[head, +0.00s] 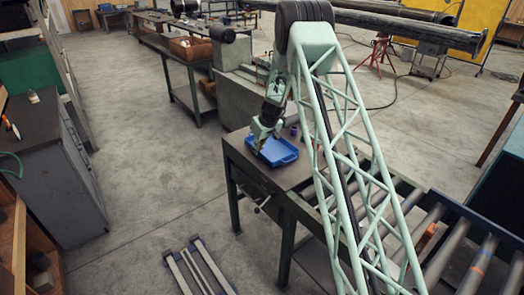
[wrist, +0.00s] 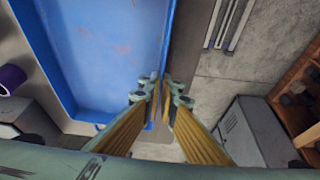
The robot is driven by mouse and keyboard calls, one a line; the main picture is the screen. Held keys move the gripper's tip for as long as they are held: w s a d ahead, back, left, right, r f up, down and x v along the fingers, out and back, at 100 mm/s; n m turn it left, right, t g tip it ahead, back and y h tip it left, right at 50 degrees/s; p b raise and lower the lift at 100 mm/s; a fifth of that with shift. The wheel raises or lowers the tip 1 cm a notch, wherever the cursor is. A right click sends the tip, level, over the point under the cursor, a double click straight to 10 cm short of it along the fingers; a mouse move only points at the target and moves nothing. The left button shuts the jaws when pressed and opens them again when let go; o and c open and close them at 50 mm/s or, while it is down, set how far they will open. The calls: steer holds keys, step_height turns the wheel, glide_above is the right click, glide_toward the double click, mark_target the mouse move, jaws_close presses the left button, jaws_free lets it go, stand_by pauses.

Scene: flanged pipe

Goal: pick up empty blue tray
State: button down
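My gripper (wrist: 163,84) is at the tray's side wall, with one fingertip on the inner side and the other on the outer side. The fingers are close together and look shut on the wall. In the head view, my gripper (head: 262,145) is at the tray's left side. I cannot tell whether the tray touches the tabletop.
A purple roll (wrist: 11,79) stands beside the tray, on the side away from my gripper. A roller conveyor (head: 440,235) runs right of the table. A grey cabinet (head: 55,170) stands at the left, with open floor (head: 150,180) between.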

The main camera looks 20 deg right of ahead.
steer(key=shift+r, duration=0.15)
steer(key=shift+r+b, duration=0.3)
steer(key=shift+r, duration=1.2)
steer(key=shift+s+r, duration=0.1)
steer(key=shift+r, duration=0.05)
steer(key=s+b, duration=0.1)
steer(key=s, duration=0.3)
steer(key=s+a+b, duration=0.1)
steer(key=s+b, duration=0.1)
steer(key=s, duration=0.3)
steer(key=s+a+r+b, duration=0.1)
steer(key=s, duration=0.3)
steer(key=shift+s+b, duration=0.15)
steer(key=shift+b, duration=0.25)
steer(key=shift+s+a+r+b, duration=0.15)
steer(key=shift+s+b, duration=0.3)
steer(key=shift+s, duration=0.7)
steer(key=shift+r, duration=0.1)
